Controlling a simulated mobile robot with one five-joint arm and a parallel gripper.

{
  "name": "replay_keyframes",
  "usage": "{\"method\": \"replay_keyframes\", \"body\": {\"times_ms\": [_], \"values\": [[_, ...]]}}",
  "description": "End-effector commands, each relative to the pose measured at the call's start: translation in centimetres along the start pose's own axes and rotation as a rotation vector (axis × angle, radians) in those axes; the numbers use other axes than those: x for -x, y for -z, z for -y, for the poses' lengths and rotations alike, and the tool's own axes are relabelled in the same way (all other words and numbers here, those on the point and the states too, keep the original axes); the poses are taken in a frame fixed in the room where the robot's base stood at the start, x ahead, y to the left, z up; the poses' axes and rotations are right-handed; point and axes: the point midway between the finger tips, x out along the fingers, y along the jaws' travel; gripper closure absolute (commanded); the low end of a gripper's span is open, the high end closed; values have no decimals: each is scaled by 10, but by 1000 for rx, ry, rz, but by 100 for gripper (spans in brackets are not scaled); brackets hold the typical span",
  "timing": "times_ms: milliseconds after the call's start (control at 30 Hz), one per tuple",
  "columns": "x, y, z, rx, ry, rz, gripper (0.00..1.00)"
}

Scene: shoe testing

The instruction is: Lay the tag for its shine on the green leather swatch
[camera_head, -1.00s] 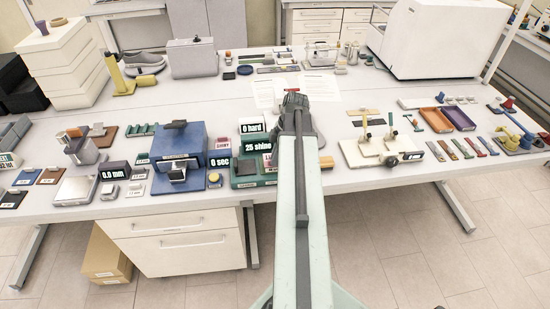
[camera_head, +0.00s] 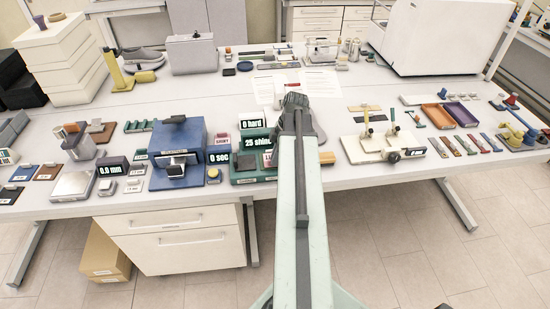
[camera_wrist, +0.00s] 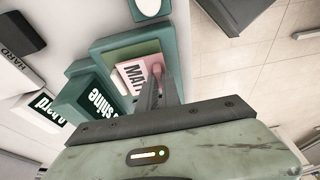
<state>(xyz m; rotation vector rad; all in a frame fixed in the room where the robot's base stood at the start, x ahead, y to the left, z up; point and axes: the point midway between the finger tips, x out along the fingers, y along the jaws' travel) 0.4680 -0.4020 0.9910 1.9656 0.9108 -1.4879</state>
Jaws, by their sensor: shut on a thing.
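A pink tag (camera_wrist: 129,75) printed "MATT" shows in the wrist view at the tips of my gripper (camera_wrist: 157,74). The fingers are shut on it. The green leather swatch (camera_wrist: 150,47) shows as an olive-green strip beside and partly behind the tag. It lies within a teal frame (camera_wrist: 103,47) of the shine meter. I cannot tell whether the tag touches the swatch. In the head view the shine meter, with its "25 shine" display (camera_head: 257,140), is just left of my arm.
The "0 hard" display (camera_head: 251,124) stands behind the shine display. A blue machine (camera_head: 190,140) is to the left. A cream stand (camera_head: 362,149) is right of my arm, with orange (camera_head: 437,116) and purple trays beyond. The bench's front edge is close to the shine meter.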

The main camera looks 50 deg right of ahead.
Motion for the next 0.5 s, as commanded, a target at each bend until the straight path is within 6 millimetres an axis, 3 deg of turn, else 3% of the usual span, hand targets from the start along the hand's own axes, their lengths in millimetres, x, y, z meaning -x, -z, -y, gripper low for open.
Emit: {"method": "replay_keyframes", "body": {"times_ms": [300,400,500], "values": [[-9,-3,0,0,0,0,100],[-8,-2,0,0,0,0,70],[-8,-2,0,0,0,0,67]]}}
